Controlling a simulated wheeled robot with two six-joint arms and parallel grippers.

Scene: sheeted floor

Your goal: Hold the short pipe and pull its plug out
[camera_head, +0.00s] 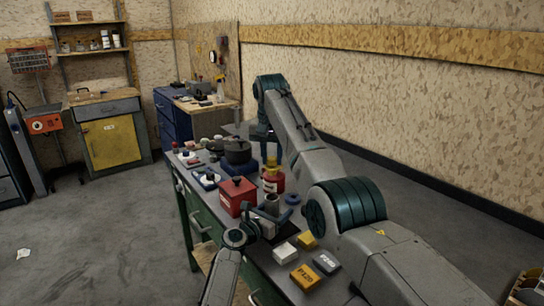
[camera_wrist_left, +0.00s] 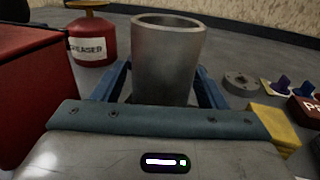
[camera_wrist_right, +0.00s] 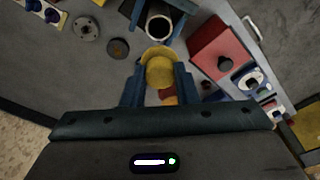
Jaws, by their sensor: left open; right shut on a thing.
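The short pipe (camera_head: 272,204) is a grey metal cylinder, upright on the bench; its top is open and its bore dark in the right wrist view (camera_wrist_right: 159,25). My left gripper (camera_wrist_left: 165,85) is open, its blue fingers on either side of the pipe. My right gripper (camera_wrist_right: 158,80) is shut on a yellow round piece (camera_wrist_right: 160,72), which looks like the plug. It is at the top of a red can (camera_head: 272,182) labelled GREASED, also in the left wrist view (camera_wrist_left: 93,42). I cannot tell whether the piece touches the can.
A red box (camera_head: 237,195) with a dark knob stands left of the pipe. Yellow blocks (camera_head: 305,276) and a grey block (camera_head: 327,263) lie at the near end. The bench is crowded.

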